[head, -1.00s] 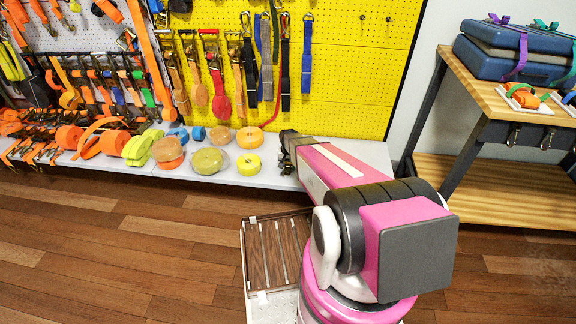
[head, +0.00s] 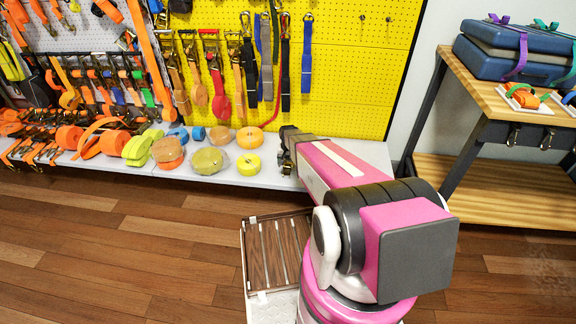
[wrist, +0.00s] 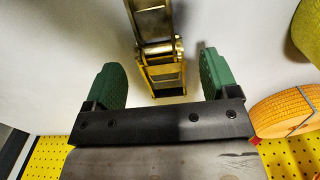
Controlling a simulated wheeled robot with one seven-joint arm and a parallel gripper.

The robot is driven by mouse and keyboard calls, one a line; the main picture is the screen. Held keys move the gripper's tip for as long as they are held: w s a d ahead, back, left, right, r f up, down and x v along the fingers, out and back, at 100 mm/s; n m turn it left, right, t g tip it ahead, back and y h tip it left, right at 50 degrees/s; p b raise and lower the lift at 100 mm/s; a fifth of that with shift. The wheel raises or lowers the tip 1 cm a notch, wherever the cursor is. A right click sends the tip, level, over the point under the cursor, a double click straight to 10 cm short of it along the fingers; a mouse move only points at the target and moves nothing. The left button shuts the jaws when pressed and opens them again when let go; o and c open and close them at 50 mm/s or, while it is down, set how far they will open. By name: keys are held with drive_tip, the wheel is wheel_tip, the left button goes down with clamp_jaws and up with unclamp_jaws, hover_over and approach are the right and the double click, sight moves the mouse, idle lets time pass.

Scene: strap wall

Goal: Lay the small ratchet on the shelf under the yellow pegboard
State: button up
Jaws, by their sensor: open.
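The small ratchet (wrist: 160,50) is brassy metal and shows in the wrist view against the pale shelf surface (wrist: 60,60). It appears to lie on the shelf. My gripper (wrist: 161,82) is open, with one green finger on each side of the ratchet's near end and a visible gap to both. The ratchet's far end is cut off by the top of the picture. In the head view, the white shelf (head: 372,155) runs under the yellow pegboard (head: 345,75). My arm reaches to the shelf there, and its own links mostly hide the gripper and ratchet.
Rolled straps, including a yellow roll (head: 249,165) and an olive roll (head: 207,161), sit on the shelf left of my gripper. Straps (head: 306,65) hang on the pegboard above. A wooden bench (head: 490,100) stands at the right. The shelf right of my arm is clear.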

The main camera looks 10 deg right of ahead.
sight(288, 165)
wheel_tip(288, 165, up, 9)
drive_tip(key=s+r+n, duration=0.1)
drive_tip(key=s+r, duration=0.5)
drive_tip(key=s, duration=0.4)
drive_tip(key=s+r+n, duration=0.2)
drive_tip(key=s+r, duration=0.5)
drive_tip(key=s, duration=0.4)
drive_tip(key=shift+s+n, duration=0.15)
drive_tip(key=shift+n, duration=0.15)
